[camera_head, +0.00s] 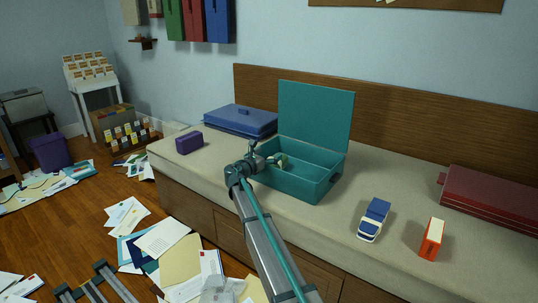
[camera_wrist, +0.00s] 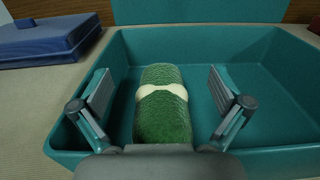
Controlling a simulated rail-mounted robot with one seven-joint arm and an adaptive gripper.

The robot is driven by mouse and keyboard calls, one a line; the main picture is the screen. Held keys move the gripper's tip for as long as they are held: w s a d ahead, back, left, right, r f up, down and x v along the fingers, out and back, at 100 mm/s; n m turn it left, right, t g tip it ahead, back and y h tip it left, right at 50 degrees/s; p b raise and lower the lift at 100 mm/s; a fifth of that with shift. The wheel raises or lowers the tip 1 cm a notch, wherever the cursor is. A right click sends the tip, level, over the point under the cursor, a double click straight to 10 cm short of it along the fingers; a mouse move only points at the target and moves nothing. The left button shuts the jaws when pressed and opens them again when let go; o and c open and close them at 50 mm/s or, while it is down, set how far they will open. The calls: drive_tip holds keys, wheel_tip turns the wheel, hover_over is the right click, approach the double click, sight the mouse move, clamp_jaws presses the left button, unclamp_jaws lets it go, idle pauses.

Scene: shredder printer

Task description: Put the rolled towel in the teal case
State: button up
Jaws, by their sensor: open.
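The teal case (camera_head: 313,186) stands open on the bench, its lid (camera_head: 316,115) raised at the back. The case fills much of the wrist view (camera_wrist: 265,42). The rolled towel (camera_wrist: 163,104) is green with a pale band around its middle. In the wrist view it lies within the case's walls, between my gripper's fingers. My gripper (camera_wrist: 162,108) is open, with a finger on each side of the towel and visible gaps between. In the head view my gripper (camera_head: 262,160) is at the case's left side; the towel is mostly hidden there.
A closed blue case (camera_head: 240,120) lies behind and left, with a purple box (camera_head: 189,143) nearer. A blue-and-white toy truck (camera_head: 373,219), an orange box (camera_head: 432,239) and a closed red case (camera_head: 492,203) are on the right. Papers (camera_head: 160,238) litter the floor.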

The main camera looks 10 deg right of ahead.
drive_tip(key=shift+r, duration=0.15)
drive_tip(key=shift+r, duration=0.25)
drive_tip(key=p+v, duration=0.3)
drive_tip(key=v, duration=0.9)
drive_tip(key=shift+r, duration=0.25)
